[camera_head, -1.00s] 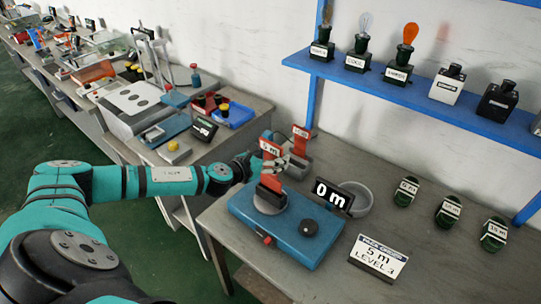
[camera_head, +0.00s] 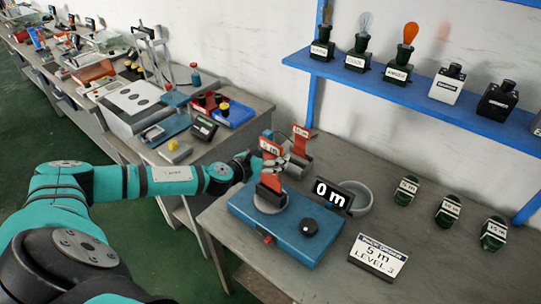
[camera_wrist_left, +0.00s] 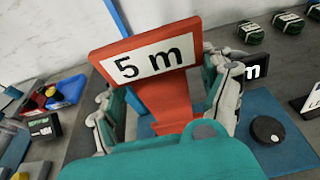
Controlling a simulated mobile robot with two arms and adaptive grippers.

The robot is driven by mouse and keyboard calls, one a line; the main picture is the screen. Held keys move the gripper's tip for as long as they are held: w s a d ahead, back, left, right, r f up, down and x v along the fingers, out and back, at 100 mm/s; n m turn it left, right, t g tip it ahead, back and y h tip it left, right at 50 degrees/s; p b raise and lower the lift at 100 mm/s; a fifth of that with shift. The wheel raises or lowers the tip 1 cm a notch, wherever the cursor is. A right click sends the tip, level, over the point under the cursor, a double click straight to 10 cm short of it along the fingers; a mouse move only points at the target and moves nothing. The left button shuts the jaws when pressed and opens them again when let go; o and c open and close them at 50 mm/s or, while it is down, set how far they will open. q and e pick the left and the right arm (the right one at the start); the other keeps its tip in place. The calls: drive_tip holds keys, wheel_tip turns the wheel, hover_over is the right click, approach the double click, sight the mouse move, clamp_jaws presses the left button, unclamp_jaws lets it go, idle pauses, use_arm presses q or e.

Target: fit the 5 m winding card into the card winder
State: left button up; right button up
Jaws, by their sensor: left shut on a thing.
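The red 5 m winding card (camera_head: 271,162) stands upright at the blue card winder (camera_head: 275,226). Its lower end is at the dark holder on the winder's round turntable (camera_head: 268,204); I cannot tell how deep it sits. My left gripper (camera_head: 284,163) is shut on the card. In the left wrist view the "5 m" label (camera_wrist_left: 150,62) faces the camera, with gripper fingers on both sides of the card. The winder's display (camera_head: 332,194) reads "0 m", and its black knob (camera_head: 309,227) is at the front right. My right gripper is not in view.
Another red card (camera_head: 300,137) stands in a grey holder behind. A grey bowl (camera_head: 356,198) is behind the display. A "5 m LEVEL 3" sign (camera_head: 379,257) stands at the front right. Several green coils, one here (camera_head: 447,211), lie to the right. A blue shelf (camera_head: 420,88) overhangs the back.

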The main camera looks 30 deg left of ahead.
use_arm(q)
drive_tip(key=shift+f, duration=0.15)
idle(0.5)
drive_tip(key=shift+f, duration=0.35)
drive_tip(key=shift+f+b, duration=2.2)
drive_tip(key=shift+f, duration=0.3)
drive_tip(key=o, duration=1.6)
drive_tip(key=shift+c, duration=0.2)
drive_tip(key=shift+r, duration=0.1)
